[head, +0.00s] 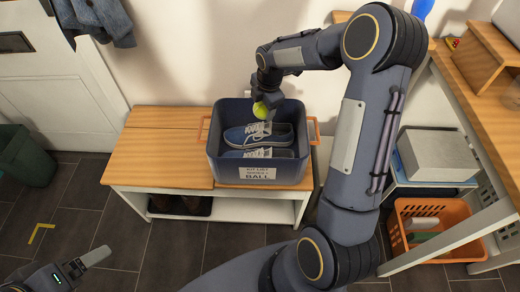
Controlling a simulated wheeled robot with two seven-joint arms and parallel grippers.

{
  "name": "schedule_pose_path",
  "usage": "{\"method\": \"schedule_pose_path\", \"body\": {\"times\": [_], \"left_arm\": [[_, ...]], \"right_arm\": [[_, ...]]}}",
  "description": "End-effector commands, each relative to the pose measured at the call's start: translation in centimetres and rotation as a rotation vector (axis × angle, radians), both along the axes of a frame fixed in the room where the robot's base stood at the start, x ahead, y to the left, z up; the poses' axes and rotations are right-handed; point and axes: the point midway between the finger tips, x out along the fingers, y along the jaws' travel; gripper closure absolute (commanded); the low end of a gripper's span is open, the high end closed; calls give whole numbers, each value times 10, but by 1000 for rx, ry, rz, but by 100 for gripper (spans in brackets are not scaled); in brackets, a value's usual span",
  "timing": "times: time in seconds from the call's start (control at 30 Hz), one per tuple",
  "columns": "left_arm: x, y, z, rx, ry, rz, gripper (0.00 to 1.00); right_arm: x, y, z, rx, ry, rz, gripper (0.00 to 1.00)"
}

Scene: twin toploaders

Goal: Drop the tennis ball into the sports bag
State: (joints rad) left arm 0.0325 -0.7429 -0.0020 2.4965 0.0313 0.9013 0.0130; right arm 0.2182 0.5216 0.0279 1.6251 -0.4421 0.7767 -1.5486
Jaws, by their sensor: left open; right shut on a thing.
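The yellow-green tennis ball (261,110) is held in my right gripper (264,108), which is shut on it. The ball is above the dark blue open-topped bag (257,174), over its back half and close above the shoes in it. The bag has orange side handles and a white label that ends in "BALL"; its other words are hard to read. A pair of blue shoes (258,134) with white soles lies in the bag. My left gripper (92,258) is at the lower left, low over the floor, open and empty, away from the bag.
The bag stands on a wooden-topped white bench (148,150) with dark shoes on its lower shelf. At right are a wooden shelf unit, a grey box (437,155) and an orange crate (428,252). A green bin (22,156) stands at left.

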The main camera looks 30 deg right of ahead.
Motion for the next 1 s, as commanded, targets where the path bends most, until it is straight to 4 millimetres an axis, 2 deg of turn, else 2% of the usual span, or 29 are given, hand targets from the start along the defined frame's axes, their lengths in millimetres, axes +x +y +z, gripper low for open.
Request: {"method": "schedule_pose_path", "body": {"times": [0.17,0.6,0.93,0.97,1.0], "left_arm": [[0,0,-9,0,0,0,15],[0,0,-47,0,0,0,15],[0,0,-47,0,0,0,15],[0,0,-47,0,0,0,15],[0,0,-47,0,0,0,15]], "right_arm": [[0,0,-11,0,1,9,64],[0,0,-58,-1,1,8,64],[0,0,-59,0,1,7,64],[0,0,-59,0,1,7,38],[0,0,-59,0,1,7,32]]}}
